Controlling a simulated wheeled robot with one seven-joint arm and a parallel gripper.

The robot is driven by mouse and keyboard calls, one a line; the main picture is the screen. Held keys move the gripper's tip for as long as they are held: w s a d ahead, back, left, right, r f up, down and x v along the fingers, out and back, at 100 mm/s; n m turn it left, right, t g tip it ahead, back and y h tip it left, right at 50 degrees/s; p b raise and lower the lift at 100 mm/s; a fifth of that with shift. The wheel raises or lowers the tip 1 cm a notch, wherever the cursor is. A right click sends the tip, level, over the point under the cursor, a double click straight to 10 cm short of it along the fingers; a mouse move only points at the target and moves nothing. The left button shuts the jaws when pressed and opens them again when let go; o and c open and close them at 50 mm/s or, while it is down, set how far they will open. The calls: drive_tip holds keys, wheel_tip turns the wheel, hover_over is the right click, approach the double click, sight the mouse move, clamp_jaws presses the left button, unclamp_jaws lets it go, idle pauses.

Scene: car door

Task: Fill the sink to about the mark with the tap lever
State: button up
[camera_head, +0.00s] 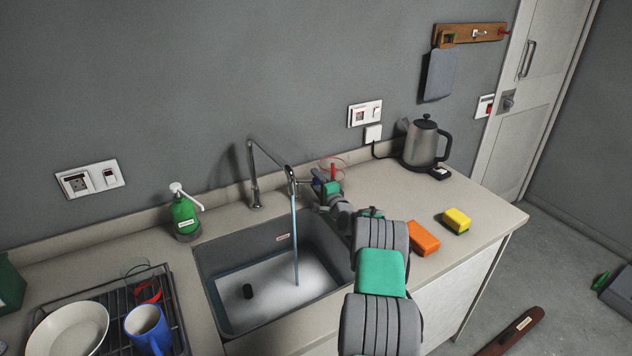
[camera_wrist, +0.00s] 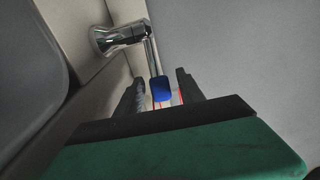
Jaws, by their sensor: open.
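The sink (camera_head: 330,263) is set in the counter and holds water (camera_head: 265,290) with a dark object in it. A stream (camera_head: 296,240) runs from the chrome tap (camera_head: 253,175) into the sink. A small label (camera_head: 283,237) is on the sink's back wall; its text is too small to read. The tap lever, with a blue tip (camera_wrist: 161,88), lies between the open fingers of my gripper (camera_wrist: 160,90) in the wrist view; I cannot tell whether they touch it. In the head view my gripper (camera_head: 328,188) is right of the spout, partly hiding the lever.
A green soap bottle (camera_head: 186,215) stands left of the tap. A dish rack (camera_head: 175,318) with a bowl (camera_head: 70,330) and blue mug (camera_head: 148,328) is at left. An orange block (camera_head: 423,238), yellow sponge (camera_head: 457,220) and kettle (camera_head: 422,145) are right of my arm.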

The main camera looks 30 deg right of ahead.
drive_tip(key=shift+c, duration=0.5)
clamp_jaws()
idle(0.8)
